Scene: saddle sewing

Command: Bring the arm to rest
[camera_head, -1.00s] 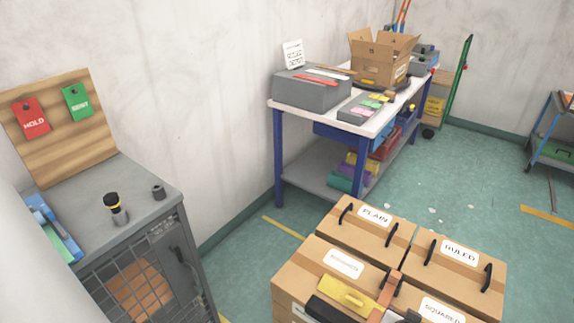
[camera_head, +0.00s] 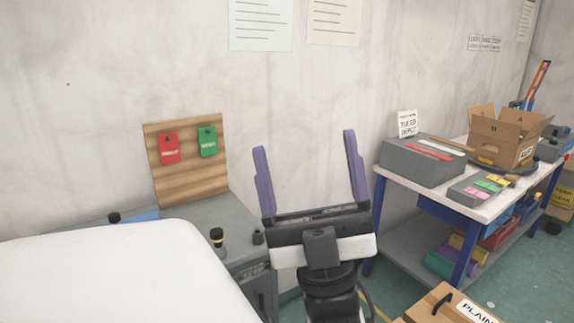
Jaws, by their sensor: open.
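My gripper (camera_head: 308,172) is raised in the middle of the view, its two purple fingers pointing up and spread wide apart. Nothing is between the fingers. It shows in front of the bare wall, between the grey cabinet and the workbench, and appears clear of both. A large white rounded shape fills the lower left and hides part of the cabinet top.
A grey cabinet (camera_head: 195,217) at left carries a wooden board (camera_head: 188,180) with a red tag (camera_head: 168,148) and a green tag (camera_head: 208,141). A workbench (camera_head: 470,180) at right holds an open carton (camera_head: 505,135) and a grey box (camera_head: 422,165). A labelled box (camera_head: 440,310) is at lower right.

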